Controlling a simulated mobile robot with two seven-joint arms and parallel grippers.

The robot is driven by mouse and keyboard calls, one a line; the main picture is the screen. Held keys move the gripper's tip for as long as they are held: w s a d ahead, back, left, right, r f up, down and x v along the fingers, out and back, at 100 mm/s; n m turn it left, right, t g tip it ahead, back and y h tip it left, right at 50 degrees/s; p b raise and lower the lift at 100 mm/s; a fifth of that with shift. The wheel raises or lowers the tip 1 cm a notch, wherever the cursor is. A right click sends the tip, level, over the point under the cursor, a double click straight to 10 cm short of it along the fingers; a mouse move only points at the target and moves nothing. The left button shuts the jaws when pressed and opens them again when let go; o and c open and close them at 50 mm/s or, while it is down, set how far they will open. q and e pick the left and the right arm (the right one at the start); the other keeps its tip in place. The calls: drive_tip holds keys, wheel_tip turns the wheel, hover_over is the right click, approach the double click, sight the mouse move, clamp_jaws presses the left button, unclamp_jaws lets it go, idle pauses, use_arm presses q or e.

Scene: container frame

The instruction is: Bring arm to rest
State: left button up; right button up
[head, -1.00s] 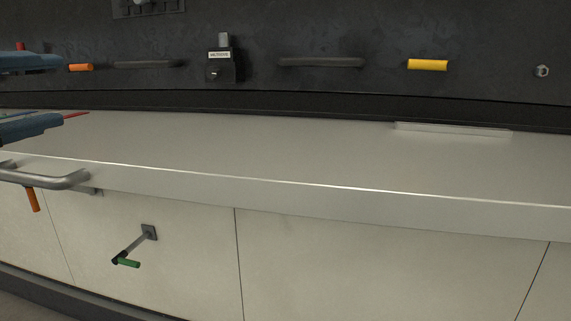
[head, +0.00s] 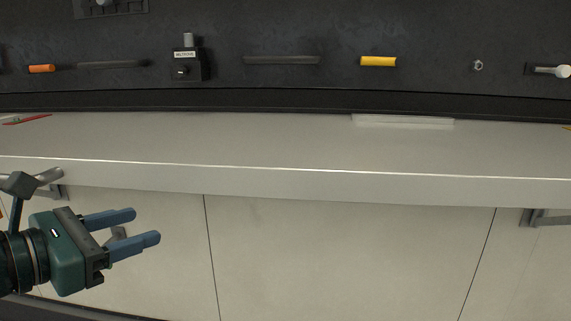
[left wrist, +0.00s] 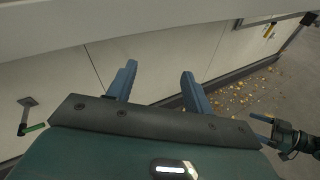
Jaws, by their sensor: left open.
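My left gripper (head: 148,226) is at the lower left of the head view, in front of the cabinet fronts and below the counter edge. Its two blue fingers are apart with nothing between them. In the left wrist view its fingers (left wrist: 158,80) stand open and empty against the pale panels. My right gripper (left wrist: 264,130) shows at the right edge of the left wrist view, over the floor; its jaw opening is too small to judge. It is not in the head view.
The pale counter (head: 230,140) is mostly clear, with a flat light bar (head: 402,121) at the back. The dark wall holds a yellow cylinder (head: 378,61) and an orange one (head: 41,69). A crank with a green handle (left wrist: 32,127) sticks out of the panel. Brownish bits (left wrist: 235,98) litter the floor.

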use_arm(q)
drive_tip(key=s+d+f+n+h, duration=0.1)
drive_tip(key=d+f+n, duration=0.2)
drive_tip(key=f+n, duration=0.55)
drive_tip(key=s+d+f+n, duration=0.2)
drive_tip(key=d+f+n, duration=0.1)
drive_tip(key=f+n, duration=0.6)
drive_tip(key=s+d+f+n+y, duration=0.25)
drive_tip(key=s+f+n, duration=0.35)
drive_tip(key=n, duration=0.7)
drive_tip(key=s+d+f+n+y, duration=0.1)
drive_tip(key=s+f+n+y, duration=0.25)
drive_tip(key=f+n, duration=0.65)
wheel_tip(320, 180, up, 7)
drive_tip(key=n+g+p, duration=0.1)
drive_tip(key=g+p, duration=0.1)
drive_tip(key=p, duration=1.3)
drive_tip(key=shift+s+a+g, duration=0.25)
drive_tip(key=shift+g, duration=0.15)
use_arm(e)
drive_tip(key=r+g, duration=0.1)
drive_tip(key=r, duration=0.1)
drive_tip(key=r+g+h, duration=0.1)
drive_tip(key=r, duration=0.1)
drive_tip(key=shift+s+d+r+n+g, duration=0.1)
drive_tip(key=shift+s+d+n+g, duration=0.1)
drive_tip(key=shift+n+g, duration=0.2)
